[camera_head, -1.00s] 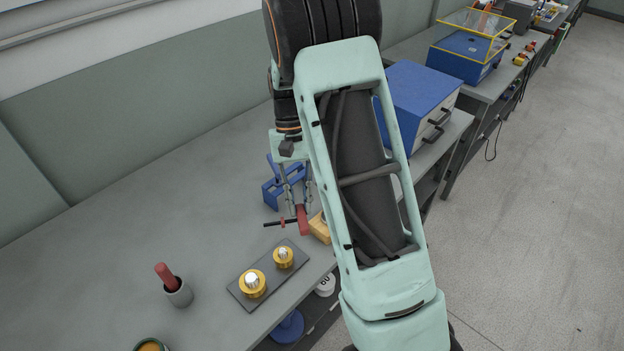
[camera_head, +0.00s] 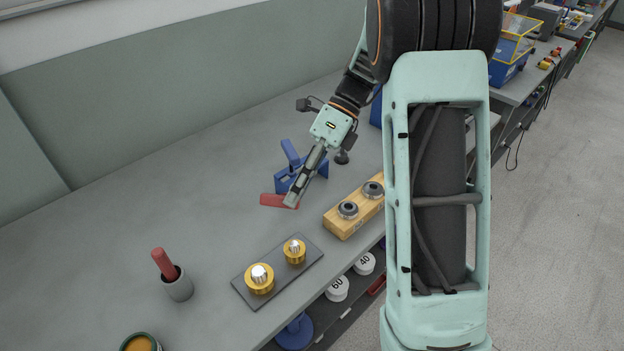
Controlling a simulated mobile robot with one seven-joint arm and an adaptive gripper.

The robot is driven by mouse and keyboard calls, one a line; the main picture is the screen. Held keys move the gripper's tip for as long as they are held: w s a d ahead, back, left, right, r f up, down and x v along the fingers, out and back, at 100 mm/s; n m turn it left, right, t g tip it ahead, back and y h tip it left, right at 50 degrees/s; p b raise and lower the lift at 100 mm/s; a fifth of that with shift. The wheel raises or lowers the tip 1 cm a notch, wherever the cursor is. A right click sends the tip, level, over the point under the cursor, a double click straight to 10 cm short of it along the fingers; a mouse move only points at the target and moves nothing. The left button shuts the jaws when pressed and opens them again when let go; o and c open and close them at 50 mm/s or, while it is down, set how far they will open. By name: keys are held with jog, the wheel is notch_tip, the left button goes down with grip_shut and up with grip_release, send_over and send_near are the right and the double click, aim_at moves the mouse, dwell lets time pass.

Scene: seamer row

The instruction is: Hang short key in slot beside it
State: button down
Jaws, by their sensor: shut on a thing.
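My gripper (camera_head: 292,201) is above the bench, its fingers pointing down and left, shut on the short key. The key's red handle (camera_head: 276,201) shows as a bar sticking out to the left of the fingertips. Its dark shaft cannot be made out now. A blue holder (camera_head: 290,154) stands on the bench just behind the gripper, partly covered by the fingers. I cannot see its slot clearly, nor tell whether the key touches the holder.
A wooden block (camera_head: 341,225) with dark ring-shaped parts lies right of the gripper, partly behind my arm. A dark plate (camera_head: 278,282) with two gold pieces is nearer. A grey cup (camera_head: 180,288) holds a red-handled tool. The bench's left and back are clear.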

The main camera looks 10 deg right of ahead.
jog(key=w+d+r+m+t+y+b, duration=0.1)
jog(key=w+d+r+m+t+b, duration=0.2)
jog(key=m+t, duration=0.45)
jog(key=d+r+m+t+y+b, duration=0.1)
jog(key=d+m+t+b, duration=0.25)
jog(key=m+t, duration=0.35)
jog(key=w+d+r+m+t+y+b, duration=0.1)
jog(key=w+d+r+m+t+b, duration=0.2)
jog(key=m+t, duration=0.45)
jog(key=w+a+f+m+g+b, duration=0.1)
jog(key=w+f+b, duration=0.5)
jog(key=w+f, duration=0.6)
jog(key=shift+a+f+g, duration=0.3)
jog(key=shift+a+f, duration=0.2)
jog(key=shift+a, duration=0.25)
jog(key=shift+f, duration=0.1)
jog(key=c, duration=1.8)
grip_release()
jog(key=shift+c, duration=0.2)
